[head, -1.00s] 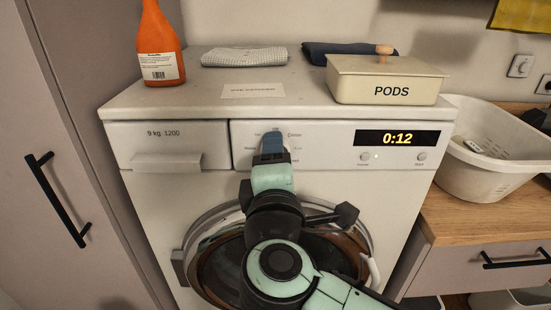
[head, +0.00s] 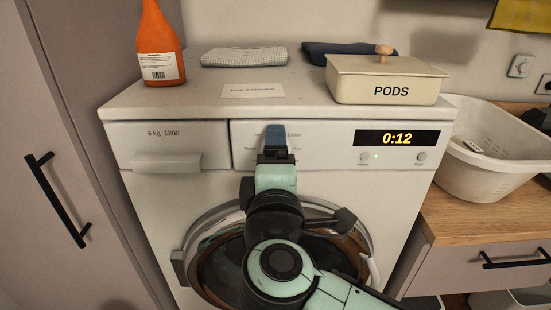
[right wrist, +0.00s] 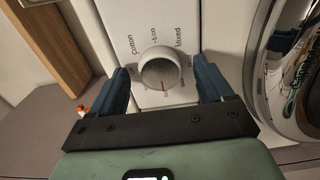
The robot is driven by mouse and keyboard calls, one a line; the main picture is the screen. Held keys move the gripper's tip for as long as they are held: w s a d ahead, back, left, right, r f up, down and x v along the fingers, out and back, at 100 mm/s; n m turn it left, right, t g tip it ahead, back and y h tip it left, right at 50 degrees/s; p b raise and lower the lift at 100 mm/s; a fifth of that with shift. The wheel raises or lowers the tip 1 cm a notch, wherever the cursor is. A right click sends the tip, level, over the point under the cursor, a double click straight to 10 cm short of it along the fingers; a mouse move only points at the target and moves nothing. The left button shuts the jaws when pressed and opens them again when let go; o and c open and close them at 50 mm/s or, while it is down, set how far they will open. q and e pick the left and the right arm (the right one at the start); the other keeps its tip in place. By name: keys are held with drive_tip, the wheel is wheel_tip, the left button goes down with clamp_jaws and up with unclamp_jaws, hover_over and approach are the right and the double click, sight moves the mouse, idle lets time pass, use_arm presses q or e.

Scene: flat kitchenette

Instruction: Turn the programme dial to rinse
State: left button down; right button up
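The programme dial (right wrist: 162,70) is a round white knob on the washing machine's panel. Its red mark points toward the bottom of the right wrist view. Labels around it include Cotton, Eco and Mixed; I cannot make out a rinse label. My right gripper (right wrist: 160,66) is open, with one blue finger on each side of the dial and a visible gap on both sides. In the head view my right gripper (head: 276,138) is in front of the panel and hides the dial. The washing machine (head: 170,215) shows 0:12 on its display (head: 397,138). My left gripper is not in view.
An orange bottle (head: 159,45), folded cloths (head: 244,56) and a PODS box (head: 385,82) stand on the machine. The round door (head: 215,275) is below the panel. A white basket (head: 480,165) sits on the wooden counter at right.

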drive_tip(key=shift+s, duration=0.15)
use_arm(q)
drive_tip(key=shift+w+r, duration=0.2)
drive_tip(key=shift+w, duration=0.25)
use_arm(e)
drive_tip(key=s, duration=1.3)
idle(0.4)
